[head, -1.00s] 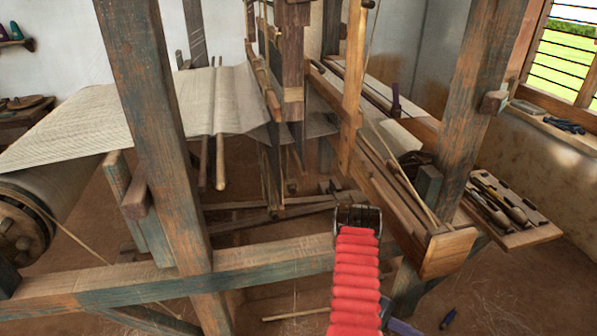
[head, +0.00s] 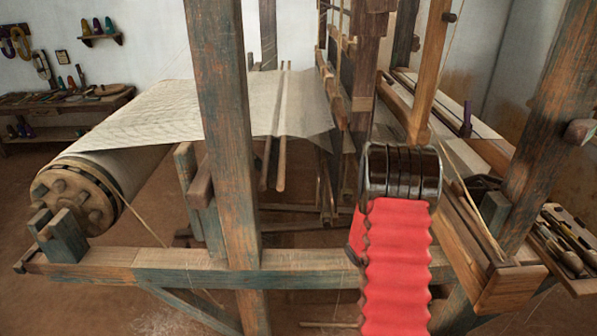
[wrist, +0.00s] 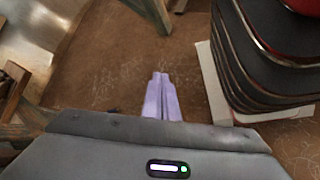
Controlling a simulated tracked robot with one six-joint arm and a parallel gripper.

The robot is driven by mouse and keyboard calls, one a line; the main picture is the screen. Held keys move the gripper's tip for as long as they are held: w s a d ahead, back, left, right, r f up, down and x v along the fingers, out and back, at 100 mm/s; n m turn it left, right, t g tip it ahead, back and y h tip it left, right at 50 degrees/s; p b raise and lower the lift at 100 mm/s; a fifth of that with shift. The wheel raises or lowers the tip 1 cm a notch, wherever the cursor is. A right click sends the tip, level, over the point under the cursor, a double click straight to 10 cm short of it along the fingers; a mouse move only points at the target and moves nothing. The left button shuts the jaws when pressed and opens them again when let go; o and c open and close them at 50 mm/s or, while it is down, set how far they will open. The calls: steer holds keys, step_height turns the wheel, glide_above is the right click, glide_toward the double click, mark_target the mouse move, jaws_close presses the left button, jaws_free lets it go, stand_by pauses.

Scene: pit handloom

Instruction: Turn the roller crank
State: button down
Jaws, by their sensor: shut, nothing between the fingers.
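The cloth roller (head: 110,180) is at the left of the loom in the head view, wound with pale cloth. Its round wooden end (head: 75,202) faces me and has several pegs or holes. I cannot make out a separate crank handle on it. My gripper (wrist: 162,98) shows in the wrist view as two lavender fingers. They are together, empty, and above the brown floor. In the head view my red-sleeved arm rises at the right of centre, and its fingers are hidden. The gripper appears well to the right of the roller, touching nothing I can see.
A thick upright post (head: 225,130) stands between my arm and the roller. A low crossbeam (head: 310,268) runs along the front, with a wooden block (head: 62,238) near its left end. A tool tray (head: 565,245) is at the right. Bare floor (head: 60,310) lies at front left.

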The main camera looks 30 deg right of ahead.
steer(key=w+a+r+n+t+y, duration=0.1)
steer(key=w+a+r+t, duration=0.35)
steer(key=a+r, duration=0.45)
steer(key=w+a+r+t, duration=0.3)
steer(key=w+a+r, duration=0.2)
steer(key=a+r, duration=0.4)
steer(key=s+a+r+n+t+y, duration=0.1)
steer(key=s+a+r+n+t, duration=0.1)
steer(key=a+r+t, duration=0.5)
steer(key=a+r+n, duration=0.1)
steer(key=a+r, duration=0.5)
steer(key=a, duration=0.3)
steer(key=shift+a+r, duration=0.2)
steer(key=shift+r, duration=0.05)
steer(key=shift+s+d, duration=0.1)
stand_by(2.4)
